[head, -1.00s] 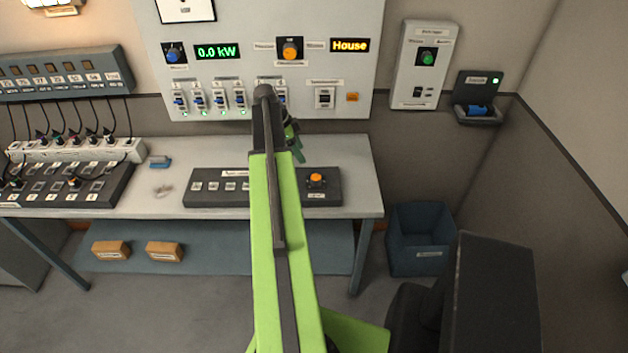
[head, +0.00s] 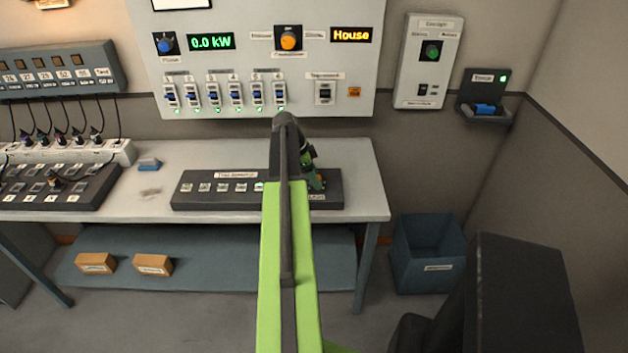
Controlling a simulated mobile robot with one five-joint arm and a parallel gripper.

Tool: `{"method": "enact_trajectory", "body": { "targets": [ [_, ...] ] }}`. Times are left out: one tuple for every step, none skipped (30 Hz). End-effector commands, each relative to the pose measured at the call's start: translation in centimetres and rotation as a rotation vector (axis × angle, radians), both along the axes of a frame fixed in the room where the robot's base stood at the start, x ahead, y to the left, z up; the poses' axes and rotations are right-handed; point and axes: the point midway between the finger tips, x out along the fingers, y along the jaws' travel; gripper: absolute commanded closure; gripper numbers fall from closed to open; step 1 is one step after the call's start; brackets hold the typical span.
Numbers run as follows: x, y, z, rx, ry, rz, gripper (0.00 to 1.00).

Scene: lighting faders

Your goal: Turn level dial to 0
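A dark control box (head: 205,202) lies on the table, with a row of pale buttons. Its right end, where an orange-topped dial showed earlier, is now mostly covered by my gripper (head: 315,180). I take that dial to be the level dial, but its label is too small to read. My gripper reaches down over that end of the box. Its fingers are small and partly behind my arm, so I cannot tell whether they are open, shut or touching the dial.
The wall panel (head: 225,65) carries a blue knob (head: 165,44), an orange knob (head: 289,38), several switches and lit displays. A dark patch unit (head: 95,185) sits at the table's left. A blue bin (head: 430,255) stands right of the table (head: 355,165).

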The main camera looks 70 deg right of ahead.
Motion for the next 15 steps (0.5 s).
{"method": "enact_trajectory", "body": {
  "targets": [
    [0.02, 0.01, 0.02, 0.000, 0.000, 0.000, 0.47],
    [0.02, 0.01, 0.02, 0.000, 0.000, 0.000, 0.51],
    [0.03, 0.01, 0.02, 0.000, 0.000, 0.000, 0.56],
    [0.04, 0.01, 0.03, 0.000, 0.000, 0.000, 0.60],
    [0.04, 0.01, 0.03, 0.000, 0.000, 0.000, 0.64],
    [0.05, 0.02, 0.02, 0.000, 0.000, 0.000, 0.69],
    [0.05, 0.03, 0.02, 0.000, 0.000, 0.000, 0.73],
    [0.05, 0.03, 0.02, 0.000, 0.000, 0.000, 0.77],
    [0.06, 0.04, 0.01, 0.000, 0.000, 0.001, 0.82],
    [0.06, 0.04, 0.01, 0.000, 0.000, 0.001, 0.86],
    [0.05, 0.05, 0.01, 0.000, 0.000, 0.001, 0.90],
    [0.06, 0.06, 0.01, 0.001, 0.001, 0.001, 0.95],
    [0.06, 0.07, 0.01, 0.001, 0.001, 0.001, 0.99],
    [0.06, 0.07, 0.01, 0.001, 0.001, 0.001, 1.00],
    [0.04, 0.53, 0.01, 0.000, 0.000, 0.001, 1.00]
  ]
}}
